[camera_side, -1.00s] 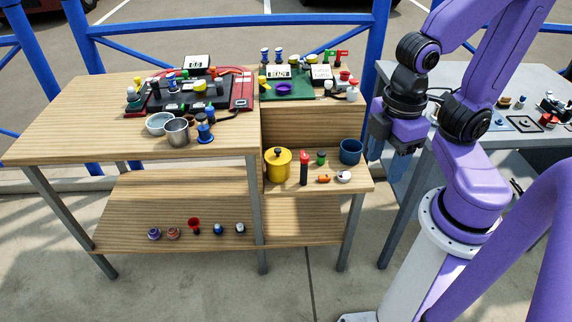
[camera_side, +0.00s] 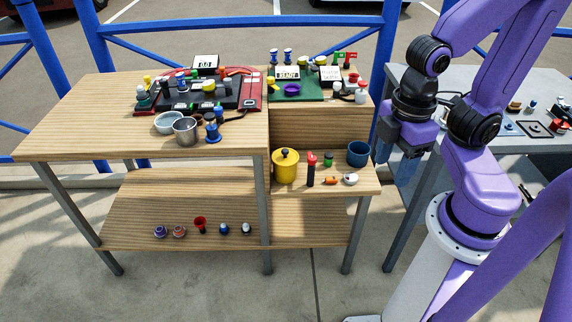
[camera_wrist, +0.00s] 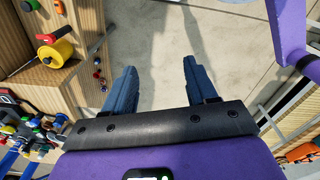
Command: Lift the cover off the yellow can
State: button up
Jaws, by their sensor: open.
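The yellow can (camera_side: 285,171) stands upright on the small shelf right of the main table in the side view. Its cover (camera_side: 286,155) sits on top, with a dark round knob. The can also shows in the wrist view (camera_wrist: 60,50), at the upper left, beyond the left finger. My gripper (camera_wrist: 154,85) is open and empty, its two blue-grey fingers apart over bare floor. In the side view my gripper (camera_side: 404,172) hangs to the right of the shelf, well apart from the can.
On the same shelf stand a red-capped dark bottle (camera_side: 311,170), a small green-topped jar (camera_side: 328,159), an orange item (camera_side: 330,180), a white item (camera_side: 350,179) and a blue cup (camera_side: 358,154). A metal cup (camera_side: 185,131) stands on the main table. A grey table (camera_side: 490,90) is behind my arm.

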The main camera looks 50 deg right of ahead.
dwell(0.3)
jog(key=w+a+m, duration=0.3)
jog(key=w+a, duration=0.1)
jog(key=w, duration=0.7)
jog(key=m, duration=1)
send_over(285, 150)
notch_tip(285, 150, down, 11)
jog(key=f, duration=1.1)
jog(key=shift+w+a+f, duration=0.15)
jog(key=shift+w+f, duration=0.1)
jog(key=shift+f, duration=0.15)
jog(key=f, duration=0.4)
jog(key=shift+s+d, duration=0.2)
jog(key=shift+s, duration=0.1)
jog(key=shift+f, duration=0.6)
